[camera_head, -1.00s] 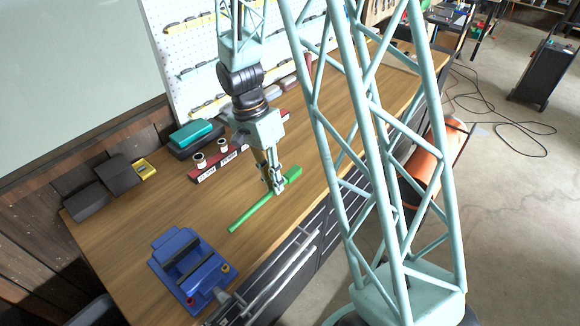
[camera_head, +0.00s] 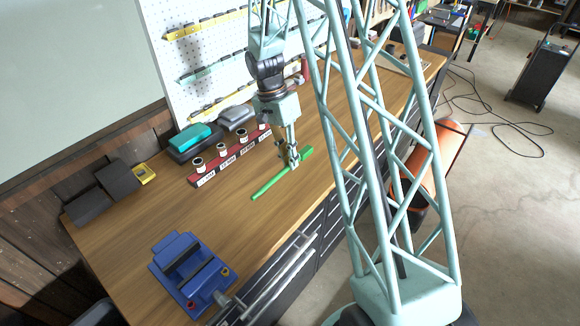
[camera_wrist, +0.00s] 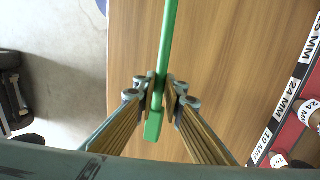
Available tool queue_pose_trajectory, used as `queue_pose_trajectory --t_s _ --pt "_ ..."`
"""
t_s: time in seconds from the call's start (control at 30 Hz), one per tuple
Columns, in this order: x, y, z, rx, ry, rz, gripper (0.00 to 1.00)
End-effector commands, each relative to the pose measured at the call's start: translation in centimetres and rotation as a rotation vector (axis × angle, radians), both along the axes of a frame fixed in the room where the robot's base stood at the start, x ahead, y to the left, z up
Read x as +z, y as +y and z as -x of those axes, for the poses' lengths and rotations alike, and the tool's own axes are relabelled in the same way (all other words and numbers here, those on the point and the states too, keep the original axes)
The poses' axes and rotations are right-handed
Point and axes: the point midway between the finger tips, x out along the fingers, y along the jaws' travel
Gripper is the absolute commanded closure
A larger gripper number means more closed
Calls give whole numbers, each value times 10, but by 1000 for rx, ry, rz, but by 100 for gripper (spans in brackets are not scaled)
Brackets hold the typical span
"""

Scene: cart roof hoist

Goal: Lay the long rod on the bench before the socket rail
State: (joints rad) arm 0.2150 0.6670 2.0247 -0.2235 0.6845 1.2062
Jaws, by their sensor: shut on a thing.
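The long rod is green with a thicker block at one end (camera_head: 272,186). My gripper (camera_head: 290,160) is shut on it near the thick end, with the thin end pointing to the lower left. In the wrist view the rod (camera_wrist: 168,40) runs up the picture from between the fingers (camera_wrist: 158,97). The rod is over the bench (camera_head: 130,225); I cannot tell whether it touches the wood. The red socket rail (camera_head: 232,160) lies behind the rod, with several sockets and white size labels. It also shows at the right edge of the wrist view (camera_wrist: 292,130).
A blue vise (camera_head: 190,270) stands at the bench's near left corner. Teal and grey cases (camera_head: 192,138) lie behind the rail, below a white pegboard (camera_head: 185,70). Dark boxes (camera_head: 118,180) and a yellow item (camera_head: 144,174) are at the back left.

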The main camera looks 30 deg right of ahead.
Motion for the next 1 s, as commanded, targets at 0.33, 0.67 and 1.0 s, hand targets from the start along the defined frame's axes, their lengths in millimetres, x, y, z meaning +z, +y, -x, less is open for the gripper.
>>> queue_pose_trajectory --t_s 0.33,0.67,1.0 --pt "0 -2 -2 0 0 0 100" --pt "-15 -2 -1 0 3 -1 100" --pt "-35 -2 -1 0 0 0 100"
